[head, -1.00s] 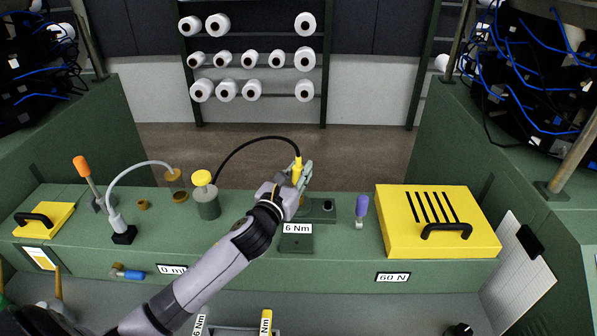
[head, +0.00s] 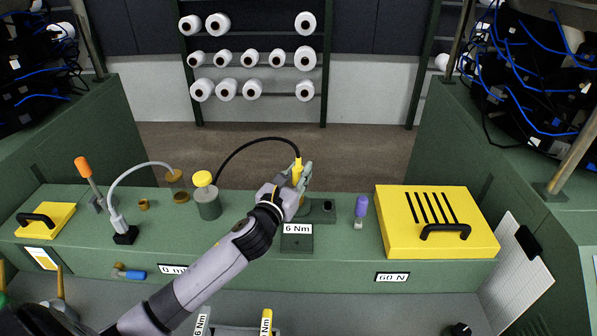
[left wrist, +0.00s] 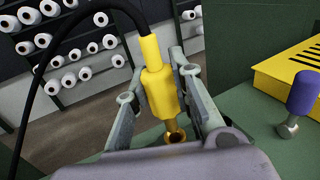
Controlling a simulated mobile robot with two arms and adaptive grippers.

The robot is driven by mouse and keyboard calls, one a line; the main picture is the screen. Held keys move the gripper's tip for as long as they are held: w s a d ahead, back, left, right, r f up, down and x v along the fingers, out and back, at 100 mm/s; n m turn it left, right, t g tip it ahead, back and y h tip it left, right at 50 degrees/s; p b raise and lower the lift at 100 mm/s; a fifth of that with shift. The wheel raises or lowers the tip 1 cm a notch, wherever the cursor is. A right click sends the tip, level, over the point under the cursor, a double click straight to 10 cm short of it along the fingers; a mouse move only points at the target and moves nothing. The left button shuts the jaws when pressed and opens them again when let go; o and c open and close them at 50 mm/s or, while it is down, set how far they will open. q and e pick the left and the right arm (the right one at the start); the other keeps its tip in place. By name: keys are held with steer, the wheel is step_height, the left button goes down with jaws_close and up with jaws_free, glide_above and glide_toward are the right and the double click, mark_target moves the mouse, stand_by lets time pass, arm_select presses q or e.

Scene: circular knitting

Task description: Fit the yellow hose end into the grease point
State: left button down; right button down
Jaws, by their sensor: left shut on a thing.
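The yellow hose end (head: 297,172) is upright between the fingers of my left gripper (head: 301,183), which is shut on it. In the left wrist view the hose end (left wrist: 158,84) is a stepped yellow cylinder between the grey fingers (left wrist: 160,98), with a black hose at its top. A brass, ring-like piece (left wrist: 175,137) shows at its lower end. I cannot tell whether this is the hose's own tip or the grease point, nor whether the two are joined. In the head view my gripper hides the hose's lower end. My right gripper is not in view.
The black hose (head: 240,146) arches to a green pot with a yellow lid (head: 207,196). A purple-handled tool (head: 360,210) and a yellow box (head: 437,222) stand to the right. A dark green block (head: 328,207) lies beside my gripper.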

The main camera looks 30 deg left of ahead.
arm_select(q)
steer(key=shift+f+b, duration=1.1)
steer(key=shift+f, duration=0.55)
steer(key=c, duration=1.3)
jaws_free()
steer(key=s, duration=1.2)
steer(key=shift+d, duration=0.35)
